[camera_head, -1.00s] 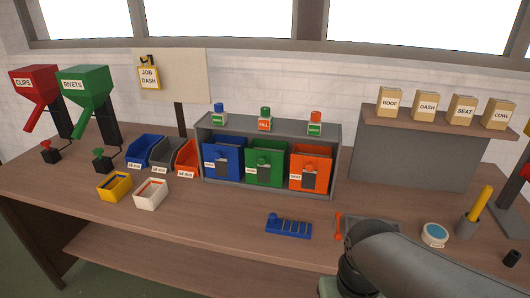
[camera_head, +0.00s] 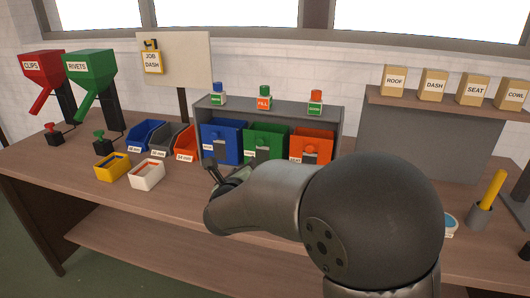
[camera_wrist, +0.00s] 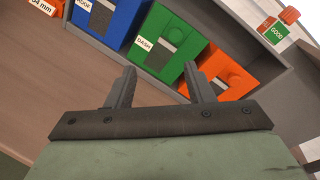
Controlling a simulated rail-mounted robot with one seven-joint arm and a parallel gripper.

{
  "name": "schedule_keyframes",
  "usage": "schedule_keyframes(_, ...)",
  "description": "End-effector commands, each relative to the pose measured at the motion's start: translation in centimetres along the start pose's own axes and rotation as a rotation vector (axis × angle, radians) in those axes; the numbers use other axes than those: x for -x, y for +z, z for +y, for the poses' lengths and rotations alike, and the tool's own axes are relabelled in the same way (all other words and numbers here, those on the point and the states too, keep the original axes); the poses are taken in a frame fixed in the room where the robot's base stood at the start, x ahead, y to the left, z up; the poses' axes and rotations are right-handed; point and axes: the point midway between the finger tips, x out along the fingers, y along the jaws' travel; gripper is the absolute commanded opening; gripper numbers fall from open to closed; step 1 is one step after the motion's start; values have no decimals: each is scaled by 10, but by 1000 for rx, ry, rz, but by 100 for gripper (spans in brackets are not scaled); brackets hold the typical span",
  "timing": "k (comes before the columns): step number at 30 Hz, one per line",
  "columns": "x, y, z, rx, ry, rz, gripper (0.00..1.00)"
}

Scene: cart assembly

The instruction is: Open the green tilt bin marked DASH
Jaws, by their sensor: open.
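The green tilt bin (camera_head: 264,142) sits in the middle of the grey rack, between a blue bin (camera_head: 222,141) and an orange bin (camera_head: 312,146). In the wrist view the green bin (camera_wrist: 158,48) carries a DASH label (camera_wrist: 144,44), a dark plate and a round green knob. Its front looks closed. My gripper (camera_wrist: 157,88) is open and empty, with its two fingers pointing toward the green bin's front. I cannot tell how far apart they are from it. In the head view my arm hides part of the gripper and the bench in front of the rack.
The grey rack (camera_head: 270,109) has several small bottles on top. Small open bins (camera_head: 147,135) stand to its left, with a yellow tray (camera_head: 112,168) and a white tray (camera_head: 146,174) in front. A pen cup (camera_head: 479,214) stands at the right.

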Motion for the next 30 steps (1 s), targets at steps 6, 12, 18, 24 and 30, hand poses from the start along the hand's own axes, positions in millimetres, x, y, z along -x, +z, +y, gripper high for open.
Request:
schedule_keyframes(6,3,-2,17,-308,-196,-27,48)
schedule_keyframes(12,-11,-1,11,-341,-221,-31,48)
schedule_keyframes(18,-51,-1,1,-338,-221,-31,48)
schedule_keyframes(24,-94,-1,-8,-336,-220,-31,48)
schedule_keyframes(30,-133,-1,-17,-336,-219,-32,48)
